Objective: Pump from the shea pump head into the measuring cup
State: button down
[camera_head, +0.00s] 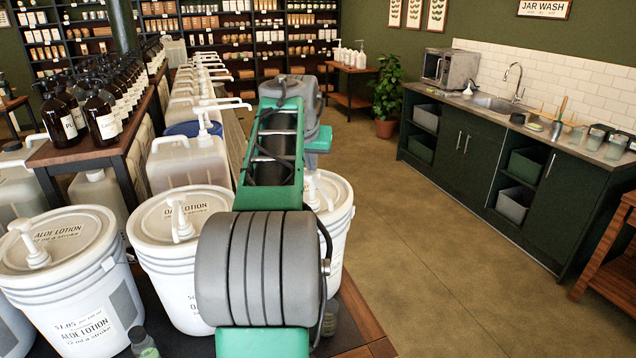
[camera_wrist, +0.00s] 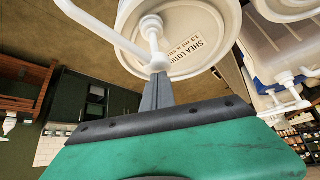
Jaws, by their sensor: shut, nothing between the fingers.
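The shea bucket (camera_head: 340,240) is white and stands on the right of the bucket row, partly hidden behind my arm. In the wrist view its lid (camera_wrist: 203,22) reads "SHEA LOTION". Its white shea pump head (camera_wrist: 157,62) rises from the lid, with a long spout running to the upper left. My gripper (camera_wrist: 157,80) is shut and empty, its fingertips right at the pump head. I cannot tell whether they touch it.
Aloe (camera_head: 68,285) and second lotion (camera_head: 180,245) buckets, each with a pump, stand left of my arm. Small dark-capped containers (camera_head: 142,340) stand in front. White jugs and brown bottles (camera_head: 100,115) fill the left. Open floor (camera_head: 430,260) lies right, before the sink counter (camera_head: 455,140).

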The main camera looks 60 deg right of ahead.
aim_at(311, 175)
jog(key=shift+f+b, duration=1.55)
jog(key=shift+f, duration=0.7)
jog(key=shift+r, duration=0.1)
notch_tip(311, 175, up, 5)
jog(key=p, duration=0.4)
jog(key=shift+r+p, duration=0.2)
jog(key=shift+p, duration=0.2)
notch_tip(311, 175, up, 5)
jog(key=p, duration=0.4)
jog(key=shift+r+p, duration=0.2)
jog(key=shift+p, duration=0.15)
jog(key=shift+f, duration=0.15)
